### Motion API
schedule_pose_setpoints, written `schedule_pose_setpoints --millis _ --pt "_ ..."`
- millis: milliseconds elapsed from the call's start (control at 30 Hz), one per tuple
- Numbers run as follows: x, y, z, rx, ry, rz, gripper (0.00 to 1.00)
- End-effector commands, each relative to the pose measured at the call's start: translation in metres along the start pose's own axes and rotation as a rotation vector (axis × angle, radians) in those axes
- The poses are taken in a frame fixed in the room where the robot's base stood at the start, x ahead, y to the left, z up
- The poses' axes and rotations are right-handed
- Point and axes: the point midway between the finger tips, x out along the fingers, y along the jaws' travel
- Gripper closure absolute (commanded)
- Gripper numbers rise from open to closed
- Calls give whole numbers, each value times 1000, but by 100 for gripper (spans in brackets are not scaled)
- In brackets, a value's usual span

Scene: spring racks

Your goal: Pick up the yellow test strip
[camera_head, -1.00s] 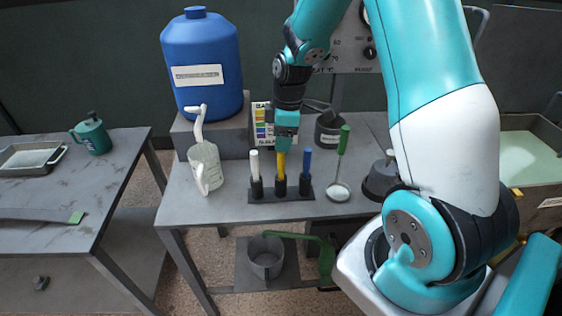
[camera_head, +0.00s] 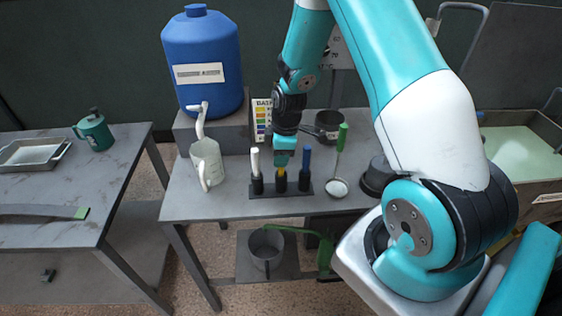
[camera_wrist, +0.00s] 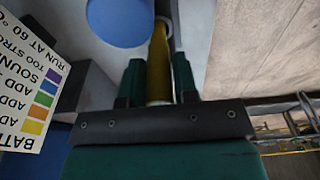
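The yellow test strip (camera_head: 281,172) stands upright in the middle holder of a small black rack (camera_head: 283,193) on the central table. My gripper (camera_head: 283,163) points down over it and covers most of its upper part. In the wrist view, the yellow strip (camera_wrist: 158,55) lies between the two green fingers of my gripper (camera_wrist: 158,82), its near end close to the palm. The fingers sit very near the strip on both sides; whether they press on it is too fine to see. The strip's lower end is hidden in its holder.
A white strip (camera_head: 255,162) and a blue strip (camera_head: 305,160) stand close on either side. A white jug (camera_head: 207,165) and blue drum (camera_head: 203,65) are left. A colour chart (camera_head: 262,118) stands behind. A green-handled tool (camera_head: 340,150) is right.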

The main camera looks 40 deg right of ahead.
Motion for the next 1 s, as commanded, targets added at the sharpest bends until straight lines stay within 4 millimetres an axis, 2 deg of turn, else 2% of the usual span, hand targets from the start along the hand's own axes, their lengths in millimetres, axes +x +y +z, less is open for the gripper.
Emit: schedule_pose_setpoints --millis 33,100,400,567,767,1000 --pt "0 0 0 0 0 0 84" --pt "0 0 0 0 0 0 97" --pt "-1 0 0 0 0 1 97" --pt "-9 1 -1 0 2 3 97" --pt "-36 2 -5 -1 3 7 97" --pt "-88 1 -11 -1 3 8 97"
